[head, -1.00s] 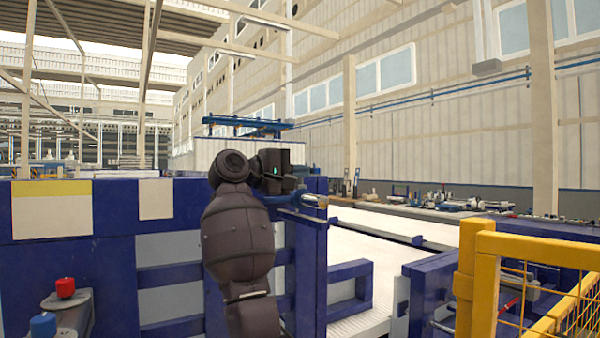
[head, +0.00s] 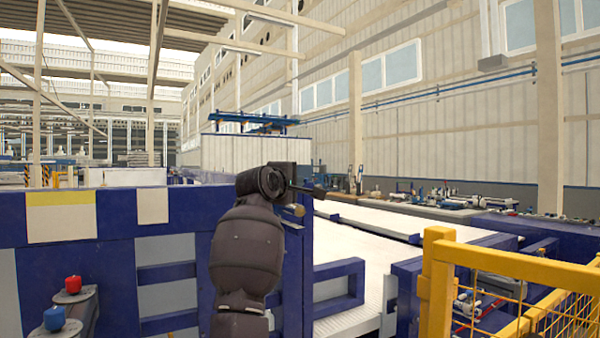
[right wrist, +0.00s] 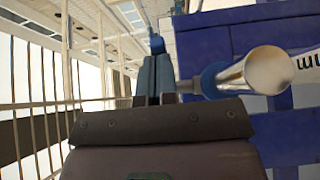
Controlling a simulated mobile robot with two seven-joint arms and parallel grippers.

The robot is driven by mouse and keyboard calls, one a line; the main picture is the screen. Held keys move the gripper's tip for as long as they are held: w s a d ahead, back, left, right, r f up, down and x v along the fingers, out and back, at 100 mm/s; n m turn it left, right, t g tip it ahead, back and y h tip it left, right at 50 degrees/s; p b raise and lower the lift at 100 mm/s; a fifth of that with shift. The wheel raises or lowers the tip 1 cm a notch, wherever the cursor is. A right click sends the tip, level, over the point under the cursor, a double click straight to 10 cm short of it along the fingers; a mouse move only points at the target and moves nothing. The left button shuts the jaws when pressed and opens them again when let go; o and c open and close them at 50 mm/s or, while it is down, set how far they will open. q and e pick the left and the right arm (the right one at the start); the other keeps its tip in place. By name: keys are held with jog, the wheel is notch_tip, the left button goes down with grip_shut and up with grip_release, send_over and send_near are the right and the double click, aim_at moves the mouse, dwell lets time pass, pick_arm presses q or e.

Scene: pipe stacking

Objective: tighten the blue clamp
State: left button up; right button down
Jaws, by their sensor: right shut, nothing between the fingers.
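My right gripper (head: 318,191) is shut and empty, pointing right at the top edge of the blue frame. It also shows in the right wrist view (right wrist: 155,68), with its fingers together. Just right of the fingers there, a blue collar (right wrist: 212,80), apparently part of the blue clamp, surrounds a shiny metal cylinder (right wrist: 268,71). I cannot tell whether the fingers touch it. In the head view only a small brassy end (head: 294,210) shows below the gripper; my wrist hides the rest. My left gripper is not in view.
The blue frame (head: 180,272) with grey panels stands ahead. A red knob (head: 73,284) and a blue knob (head: 54,318) sit on grey posts at lower left. A yellow guard rail (head: 440,270) stands at right. A white bed (head: 350,242) extends behind the frame.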

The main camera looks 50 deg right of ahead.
jog(key=shift+w+d+n+t+y+p, duration=0.1)
jog(key=shift+d+n+t+y+p, duration=0.35)
jog(key=shift+d+t+p, duration=0.45)
jog(key=shift+w+d+n+t+y+p, duration=0.1)
jog(key=shift+d+n+t+y+p, duration=0.15)
jog(key=shift+d+n+t+p, duration=0.6)
jog(key=shift+x, duration=1.2)
jog(key=shift+d, duration=0.15)
jog(key=shift+f, duration=0.15)
